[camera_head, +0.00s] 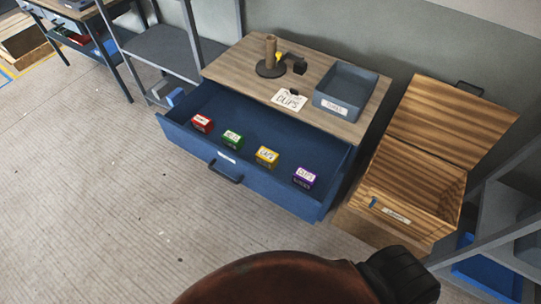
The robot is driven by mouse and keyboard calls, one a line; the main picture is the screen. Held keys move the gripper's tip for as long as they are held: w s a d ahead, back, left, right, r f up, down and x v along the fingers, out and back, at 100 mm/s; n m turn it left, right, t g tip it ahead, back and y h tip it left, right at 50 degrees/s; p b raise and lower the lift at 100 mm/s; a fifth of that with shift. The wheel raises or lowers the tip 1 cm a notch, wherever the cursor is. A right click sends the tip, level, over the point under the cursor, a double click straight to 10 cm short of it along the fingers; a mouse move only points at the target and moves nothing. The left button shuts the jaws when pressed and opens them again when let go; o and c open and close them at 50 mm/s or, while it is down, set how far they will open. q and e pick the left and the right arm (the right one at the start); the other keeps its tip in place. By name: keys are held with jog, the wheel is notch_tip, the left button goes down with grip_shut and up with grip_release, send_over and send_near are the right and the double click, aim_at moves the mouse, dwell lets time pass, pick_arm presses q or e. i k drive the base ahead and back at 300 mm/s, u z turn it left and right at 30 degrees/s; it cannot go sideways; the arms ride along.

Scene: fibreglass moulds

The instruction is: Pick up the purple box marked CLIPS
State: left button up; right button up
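The purple box marked CLIPS (305,177) sits inside the open blue drawer (262,186), at the right end of a row of small boxes. Its white label faces up. Left of it in the same drawer are a yellow box (267,156), a green box (232,139) and a red box (202,123), spaced apart. Neither of my grippers is in view, and nothing touches the purple box.
The drawer is pulled out from a wooden-topped cabinet (235,65). On top are a grey tray (345,90), a CLIPS card (290,100) and a stand with a brown cylinder (270,50). An open wooden chest (415,185) stands to the right. The floor in front is clear.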

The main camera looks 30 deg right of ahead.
aim_at(303, 178)
jog(key=z, duration=1.35)
